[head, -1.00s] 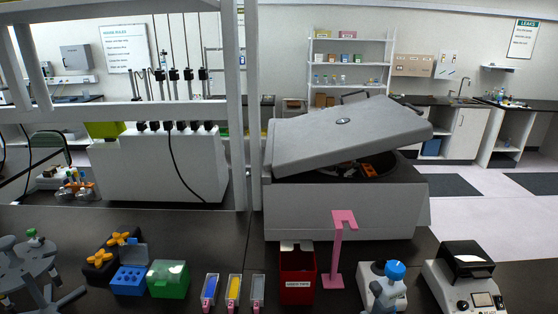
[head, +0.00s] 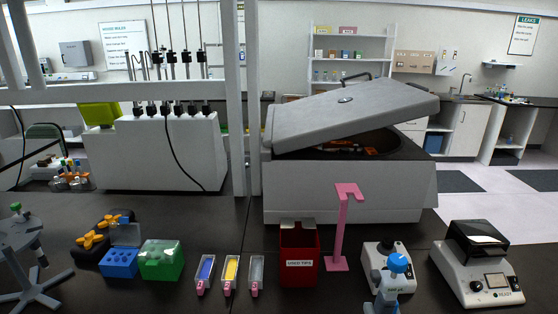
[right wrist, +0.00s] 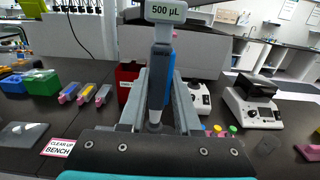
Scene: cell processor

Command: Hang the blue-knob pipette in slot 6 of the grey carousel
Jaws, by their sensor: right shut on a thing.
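The blue-knob pipette (head: 397,263) is upright near the bottom of the head view, right of centre. In the right wrist view its grey-blue body (right wrist: 159,82) carries a "500 µL" label. My right gripper (right wrist: 158,100) is shut on this body, with one finger on each side. The pipette's lower end is out of the head view. The grey carousel (head: 32,252) stands at the far left of the head view, partly cut off by the edge. A green-knobbed pipette (head: 16,208) shows on it. Slot numbers cannot be read. My left gripper is not in view.
Between carousel and pipette stand a blue rack (head: 120,263), a green box (head: 162,260), several tip boxes (head: 230,273), a red used-tips bin (head: 299,262) and a pink stand (head: 339,230). A white device (head: 476,265) is at right, a large centrifuge (head: 340,195) behind.

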